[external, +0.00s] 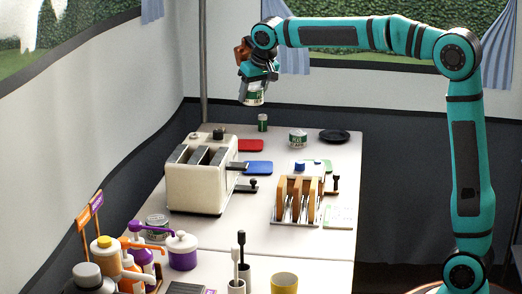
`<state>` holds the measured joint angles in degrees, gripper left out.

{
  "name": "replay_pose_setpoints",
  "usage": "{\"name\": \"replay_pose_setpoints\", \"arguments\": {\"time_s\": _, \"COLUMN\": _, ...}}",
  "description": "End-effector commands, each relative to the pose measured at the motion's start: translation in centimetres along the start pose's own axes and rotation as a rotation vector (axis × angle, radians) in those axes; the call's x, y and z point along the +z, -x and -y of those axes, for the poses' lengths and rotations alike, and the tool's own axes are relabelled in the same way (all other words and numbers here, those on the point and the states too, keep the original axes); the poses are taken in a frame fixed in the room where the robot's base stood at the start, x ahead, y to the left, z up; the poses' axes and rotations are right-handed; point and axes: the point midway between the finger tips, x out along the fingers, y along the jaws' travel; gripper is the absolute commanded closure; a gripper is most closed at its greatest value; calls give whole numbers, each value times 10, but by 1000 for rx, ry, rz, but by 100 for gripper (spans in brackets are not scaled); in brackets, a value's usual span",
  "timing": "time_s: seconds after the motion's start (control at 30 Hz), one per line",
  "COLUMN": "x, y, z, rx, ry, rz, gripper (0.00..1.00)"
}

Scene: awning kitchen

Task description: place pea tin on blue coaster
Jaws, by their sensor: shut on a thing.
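My gripper (256,84) is shut on a tin with a green and white label (253,97), taken to be the pea tin; its print is too small to read. The tin hangs roughly upright, high above the back of the table. The blue coaster (259,168) lies flat on the table, right of the toaster and lower in the picture than the tin. Nothing stands on its visible part; the toaster lever overlaps its left edge.
A cream toaster (195,184) stands left of the coaster, a rack with toast (298,203) to its lower right. A red coaster (252,145), a green jar (263,123), another tin (297,139) and a black plate (334,136) are farther back. Bottles and cups crowd the front.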

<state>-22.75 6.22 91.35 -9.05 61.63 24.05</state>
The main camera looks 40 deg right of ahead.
Motion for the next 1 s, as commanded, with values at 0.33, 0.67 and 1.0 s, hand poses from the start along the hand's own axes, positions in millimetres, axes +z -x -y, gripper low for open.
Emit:
{"name": "replay_pose_setpoints", "arguments": {"time_s": 0.33, "x": 8, "y": -46, "z": -24, "rx": 11, "ry": -24, "rz": 3, "gripper": 72}}
{"name": "replay_pose_setpoints", "arguments": {"time_s": 0.67, "x": 31, "y": -101, "z": -24, "rx": 10, "ry": -25, "rz": 1, "gripper": 72}}
{"name": "replay_pose_setpoints", "arguments": {"time_s": 1.0, "x": 51, "y": -150, "z": -24, "rx": 11, "ry": -24, "rz": 2, "gripper": 72}}
